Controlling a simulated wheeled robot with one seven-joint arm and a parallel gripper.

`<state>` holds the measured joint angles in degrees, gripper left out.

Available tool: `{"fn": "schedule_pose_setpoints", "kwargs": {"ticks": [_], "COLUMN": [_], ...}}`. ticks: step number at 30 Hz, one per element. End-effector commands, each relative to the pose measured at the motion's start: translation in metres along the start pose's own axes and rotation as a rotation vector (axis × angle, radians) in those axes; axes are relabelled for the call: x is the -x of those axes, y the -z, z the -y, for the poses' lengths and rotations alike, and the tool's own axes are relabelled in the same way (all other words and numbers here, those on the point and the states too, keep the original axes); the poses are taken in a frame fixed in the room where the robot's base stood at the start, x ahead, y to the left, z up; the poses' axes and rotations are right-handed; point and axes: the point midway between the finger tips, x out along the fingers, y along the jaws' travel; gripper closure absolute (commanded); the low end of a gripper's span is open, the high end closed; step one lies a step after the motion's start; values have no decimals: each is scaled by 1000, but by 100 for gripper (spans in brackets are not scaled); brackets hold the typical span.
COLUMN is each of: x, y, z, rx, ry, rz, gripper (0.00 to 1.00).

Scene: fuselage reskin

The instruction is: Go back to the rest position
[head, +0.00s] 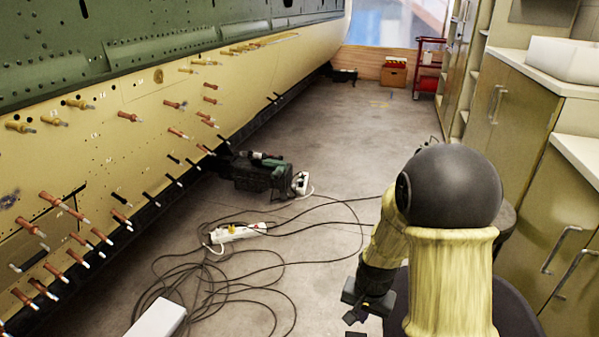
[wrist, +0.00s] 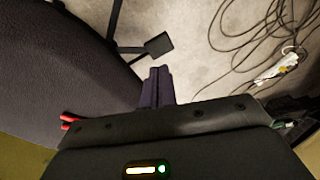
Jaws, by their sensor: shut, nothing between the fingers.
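My arm, in a yellow sleeve with a black joint cap, is folded at the right front of the head view. My gripper (head: 355,314) hangs low beside my base, partly cut off by the bottom edge of that view. In the wrist view my gripper (wrist: 157,86) shows its dark fingers together with nothing between them. They point over bare concrete floor. My own dark round base fills the left of the wrist view.
The fuselage (head: 130,90) with copper and gold pins stands along the left. Cables (head: 210,285), a power strip (head: 238,233) and a dark toolbox (head: 262,177) lie on the floor. Cabinets (head: 545,220) line the right. The floor (head: 345,130) beyond is mostly clear.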

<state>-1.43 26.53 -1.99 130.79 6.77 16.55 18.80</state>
Motion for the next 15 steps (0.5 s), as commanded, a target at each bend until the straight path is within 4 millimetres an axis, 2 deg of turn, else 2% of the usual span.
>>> {"fn": "schedule_pose_setpoints", "kwargs": {"ticks": [1, 6, 15], "x": [16, 56, 94], "y": [-6, -30, -64], "z": [-3, -14, -31], "rx": [40, 191, 378], "ry": [8, 18, 16], "rz": [-15, -56, -107], "gripper": [100, 100, 100]}}
